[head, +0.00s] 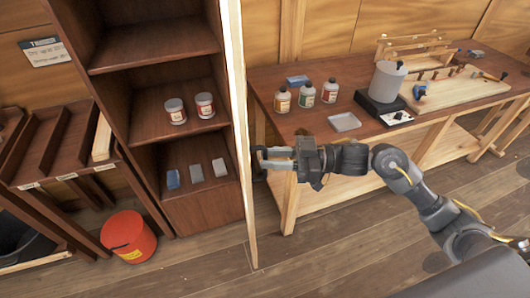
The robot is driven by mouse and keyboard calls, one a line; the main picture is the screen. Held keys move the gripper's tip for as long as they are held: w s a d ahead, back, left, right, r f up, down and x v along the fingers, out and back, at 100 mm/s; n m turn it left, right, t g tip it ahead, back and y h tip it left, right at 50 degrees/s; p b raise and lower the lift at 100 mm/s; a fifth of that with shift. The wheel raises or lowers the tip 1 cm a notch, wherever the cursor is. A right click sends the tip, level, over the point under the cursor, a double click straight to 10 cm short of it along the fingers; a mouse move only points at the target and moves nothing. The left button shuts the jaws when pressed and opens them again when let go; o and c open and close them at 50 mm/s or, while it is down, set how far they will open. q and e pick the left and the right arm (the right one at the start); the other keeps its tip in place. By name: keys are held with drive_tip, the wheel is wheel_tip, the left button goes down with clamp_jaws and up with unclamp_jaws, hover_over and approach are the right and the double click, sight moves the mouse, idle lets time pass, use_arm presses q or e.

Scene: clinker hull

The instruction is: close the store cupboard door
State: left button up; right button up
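The store cupboard (160,60) stands open at left centre, its dark shelves in view. Its door (240,130) is swung out and seen nearly edge-on, as a tall pale strip along the cupboard's right side. My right gripper (263,157) is just right of the door at mid height, fingers pointing left at the door's right face. The fingertips are at or very close to the door; I cannot tell whether they touch it or hold a handle. No handle shows clearly. My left gripper is out of view.
A workbench (270,84) with bottles stands right of the door. Floor before the cupboard is clear.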

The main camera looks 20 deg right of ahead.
drive_tip(key=shift+x, duration=0.95)
clamp_jaws()
